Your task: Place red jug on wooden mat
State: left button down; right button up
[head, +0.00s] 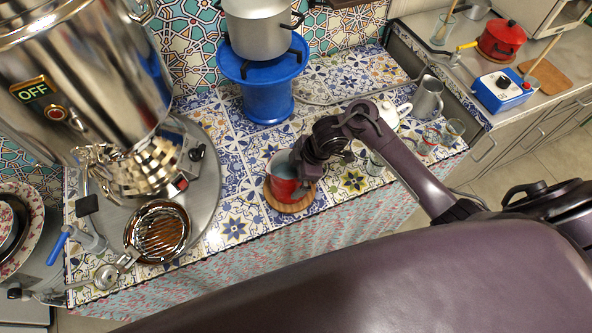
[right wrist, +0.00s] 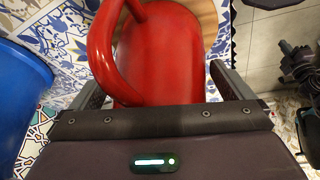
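The red jug (head: 284,188) stands upright on the round wooden mat (head: 290,206) near the front of the tiled counter. My right gripper (head: 298,172) is at the jug's right side in the head view. Its fingers are spread wide on either side of the jug, and a gap shows between the jug and the right finger. My left gripper is not in view.
A large steel samovar (head: 90,80) stands at the left on a round metal tray (head: 206,190). A blue stand (head: 263,95) with a pot (head: 258,30) is behind the jug. A white teapot (head: 392,112), grey pitcher (head: 428,97) and glasses (head: 453,130) stand to the right.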

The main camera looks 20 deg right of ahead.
jog(key=shift+r, duration=0.35)
jog(key=p+v, duration=0.2)
jog(key=v, duration=0.9)
jog(key=shift+r+p, duration=0.3)
jog(key=shift+p, duration=0.05)
jog(key=shift+d, duration=0.1)
